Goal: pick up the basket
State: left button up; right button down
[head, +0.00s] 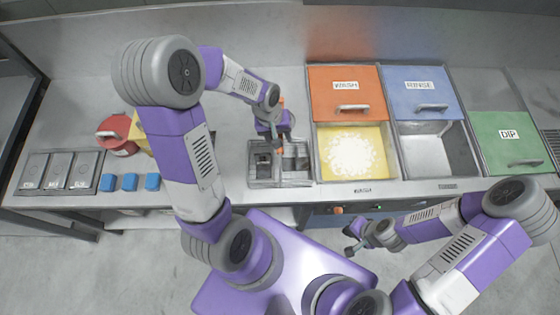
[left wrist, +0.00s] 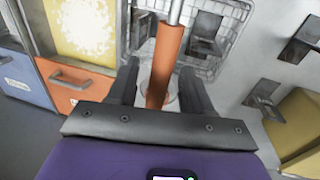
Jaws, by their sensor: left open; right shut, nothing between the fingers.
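The basket (head: 298,178) is a grey wire basket on the counter, left of the orange-lidded bin. It holds dark and grey parts, and its wire mesh also shows in the left wrist view (left wrist: 237,22). Its orange handle (left wrist: 166,55) stands between the fingers of my left gripper (left wrist: 158,70). That gripper is open, one finger on each side of the handle; I cannot tell whether either touches it. In the head view my left gripper (head: 275,138) is over the basket and hides part of it. My right gripper (head: 354,242) is shut and empty, in front of the counter.
Right of the basket are an open yellow basin (head: 355,152) under an orange lid (head: 345,93), a blue-lidded RINSE bin (head: 422,92) and a green DIP lid (head: 510,140). At left are a red container (head: 118,132), several blue blocks (head: 130,182) and grey panels (head: 58,172).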

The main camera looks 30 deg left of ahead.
pick_arm(q)
jog(key=shift+d+f, duration=0.1)
jog(key=shift+f, duration=0.35)
grip_shut()
jog(key=shift+w+r, duration=0.1)
